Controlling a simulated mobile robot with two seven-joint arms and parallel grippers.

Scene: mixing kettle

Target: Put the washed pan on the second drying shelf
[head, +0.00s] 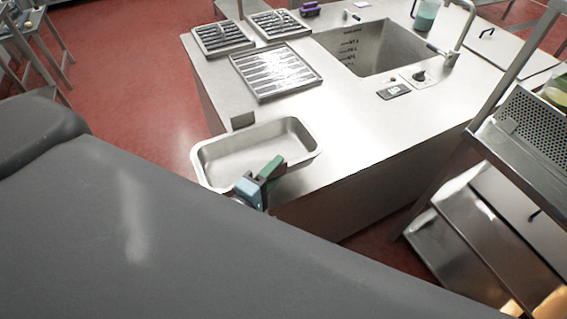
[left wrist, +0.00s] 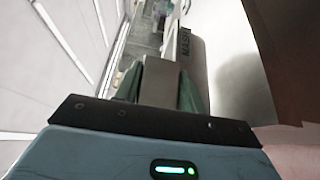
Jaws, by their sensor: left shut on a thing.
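The pan (head: 256,147), a shallow rectangular steel tray, is level in the head view at the counter's near left corner, its left part out over the floor. I cannot tell whether it touches the counter. My left gripper (head: 271,170) is shut on the pan's near wall. In the left wrist view, the left gripper's green fingers (left wrist: 160,92) close on a grey metal piece. The drying rack stands at the right, with a perforated upper shelf (head: 522,138) and a solid steel shelf (head: 452,245) lower down. My right gripper is not in view.
The steel counter (head: 350,122) holds a sink basin (head: 372,48), a faucet (head: 459,30), several grated trays (head: 275,70) and a jug (head: 426,14). A rack post (head: 517,62) stands at the right. Red floor shows between counter and rack.

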